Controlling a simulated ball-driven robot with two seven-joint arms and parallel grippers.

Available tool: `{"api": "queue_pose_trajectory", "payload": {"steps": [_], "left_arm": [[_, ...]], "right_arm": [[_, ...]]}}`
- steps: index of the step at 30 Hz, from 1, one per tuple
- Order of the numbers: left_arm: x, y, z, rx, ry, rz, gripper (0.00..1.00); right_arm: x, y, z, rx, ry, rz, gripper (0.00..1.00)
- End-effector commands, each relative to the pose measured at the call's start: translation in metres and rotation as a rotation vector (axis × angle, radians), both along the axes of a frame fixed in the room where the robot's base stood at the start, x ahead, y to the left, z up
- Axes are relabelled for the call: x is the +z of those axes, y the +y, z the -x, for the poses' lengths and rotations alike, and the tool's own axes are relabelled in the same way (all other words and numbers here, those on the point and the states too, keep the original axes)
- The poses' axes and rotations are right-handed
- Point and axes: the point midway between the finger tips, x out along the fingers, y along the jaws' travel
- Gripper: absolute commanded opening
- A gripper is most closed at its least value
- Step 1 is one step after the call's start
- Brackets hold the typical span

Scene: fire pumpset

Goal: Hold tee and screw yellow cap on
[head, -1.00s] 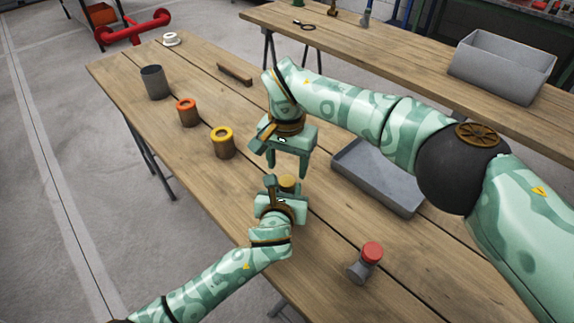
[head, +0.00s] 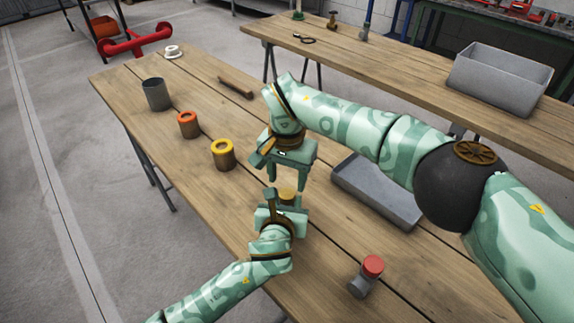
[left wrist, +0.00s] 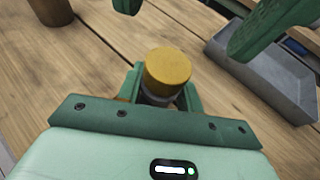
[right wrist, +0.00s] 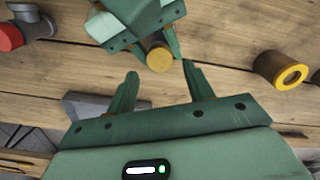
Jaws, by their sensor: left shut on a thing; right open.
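My left gripper (head: 280,208) is shut on a grey tee (left wrist: 157,99), mostly hidden by its jaws. A yellow cap (left wrist: 168,68) sits on top of the tee; it also shows between the grippers in the head view (head: 287,196). I cannot tell how tightly it is seated. My right gripper (head: 288,181) is open and empty, just above the cap with fingers pointing down. In the right wrist view the cap (right wrist: 159,58) lies just beyond the gap between the right fingertips, apart from them.
A grey tee with a red cap (head: 373,265) stands at the near right. To the left are a yellow-ringed pot (head: 223,154), an orange-ringed pot (head: 188,125) and a dark cup (head: 156,94). Bare wood surrounds them.

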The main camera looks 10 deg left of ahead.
Motion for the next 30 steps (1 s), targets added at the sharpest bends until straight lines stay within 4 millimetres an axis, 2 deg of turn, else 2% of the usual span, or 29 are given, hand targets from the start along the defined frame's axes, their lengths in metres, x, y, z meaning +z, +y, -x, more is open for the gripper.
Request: {"api": "queue_pose_trajectory", "payload": {"steps": [3,9,20,25,26,27,29,30], "left_arm": [[0.000,0.000,0.000,0.000,-0.001,0.000,0.00],[0.000,0.000,0.000,0.000,-0.001,0.000,0.00],[0.000,0.000,0.000,0.000,-0.001,0.000,0.00],[0.000,0.000,0.000,0.000,-0.001,0.000,0.00],[0.000,0.000,0.000,0.000,-0.001,0.000,0.00],[0.000,0.000,0.000,0.000,-0.001,0.000,0.00],[0.000,0.000,0.000,0.000,-0.001,0.000,0.00],[0.000,0.000,0.000,0.000,-0.001,0.000,0.00]], "right_arm": [[-0.019,0.000,0.001,-0.002,0.003,0.000,0.52],[-0.039,0.000,0.000,-0.001,0.001,0.000,0.52],[-0.043,0.000,0.000,0.000,-0.001,0.000,0.52],[-0.043,0.000,0.000,0.000,-0.001,0.000,0.07],[-0.043,0.000,0.000,0.000,-0.001,0.000,0.07],[-0.043,0.000,0.000,0.000,-0.001,0.000,0.40],[-0.043,0.000,0.000,0.000,-0.001,0.000,0.56],[-0.043,0.000,0.000,0.000,-0.001,0.000,0.56]]}}
